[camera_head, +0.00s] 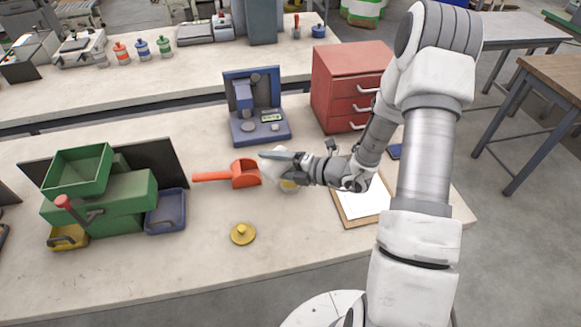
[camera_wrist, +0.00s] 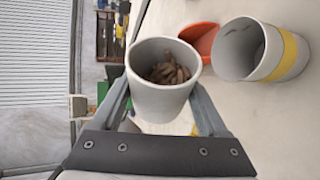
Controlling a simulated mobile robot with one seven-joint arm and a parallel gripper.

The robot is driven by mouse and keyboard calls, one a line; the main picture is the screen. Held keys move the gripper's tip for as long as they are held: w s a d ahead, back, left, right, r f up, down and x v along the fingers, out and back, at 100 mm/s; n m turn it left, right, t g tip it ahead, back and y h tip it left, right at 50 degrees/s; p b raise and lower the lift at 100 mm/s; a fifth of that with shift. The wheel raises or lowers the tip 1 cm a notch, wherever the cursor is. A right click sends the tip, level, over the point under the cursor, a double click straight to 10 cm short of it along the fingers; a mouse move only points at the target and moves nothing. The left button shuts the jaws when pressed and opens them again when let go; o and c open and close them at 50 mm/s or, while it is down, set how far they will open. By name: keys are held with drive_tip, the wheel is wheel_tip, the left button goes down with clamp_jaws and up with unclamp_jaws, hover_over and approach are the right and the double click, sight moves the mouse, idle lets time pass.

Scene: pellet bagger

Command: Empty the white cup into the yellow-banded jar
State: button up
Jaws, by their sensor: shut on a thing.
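The white cup (camera_wrist: 160,98) is held between the two fingers of my gripper (camera_wrist: 158,90). Brown pellets (camera_wrist: 168,73) lie inside it. In the wrist view the cup is turned well away from the jar's axis, so it appears tilted. The yellow-banded jar (camera_wrist: 290,55) stands on the bench, apart from the cup, its open mouth visible. Dark marks show on its inner wall; I cannot tell what they are. In the head view my gripper (camera_head: 272,157) holds the cup (camera_head: 268,166) just above the jar (camera_head: 289,186), which is partly hidden.
An orange scoop (camera_head: 245,174) lies left of the jar. A yellow knobbed lid (camera_head: 243,234) lies in front. A blue scale (camera_head: 258,130) and red drawers (camera_head: 345,85) stand behind. A clipboard (camera_head: 350,213) lies right, a green machine (camera_head: 110,195) left. The front bench is mostly clear.

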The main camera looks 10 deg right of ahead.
drive_tip(key=shift+w+d+r+m+y+p, duration=0.2)
drive_tip(key=shift+r+m+y+p, duration=0.35)
drive_tip(key=shift+p, duration=0.55)
drive_tip(key=shift+w+d+f+m+y, duration=0.1)
drive_tip(key=shift+d+f+m+y, duration=0.15)
drive_tip(key=shift+f+m+y, duration=0.4)
idle(0.8)
drive_tip(key=shift+w+d+r+m+y+p, duration=0.15)
drive_tip(key=shift+d+r+m+y+p, duration=0.2)
drive_tip(key=shift+m, duration=0.3)
drive_tip(key=shift+w+d+r+m+y+p, duration=0.1)
drive_tip(key=shift+m+y+p, duration=0.1)
drive_tip(key=shift+m+p, duration=0.3)
drive_tip(key=shift+w+d+r+m+y+p, duration=0.2)
drive_tip(key=shift+d+m+y+p, duration=0.1)
drive_tip(key=shift+m, duration=0.45)
idle(2.2)
drive_tip(key=n+h+b, duration=0.1)
drive_tip(key=s+a+f+n+b, duration=0.1)
drive_tip(key=n, duration=0.1)
drive_tip(key=shift+a+f+h, duration=0.15)
drive_tip(key=shift+a+h, duration=0.05)
drive_tip(key=shift+h, duration=0.15)
drive_tip(key=shift+a+n+h, duration=0.2)
drive_tip(key=shift+n+h, duration=0.1)
drive_tip(key=shift+n, duration=0.2)
drive_tip(key=shift+r, duration=0.35)
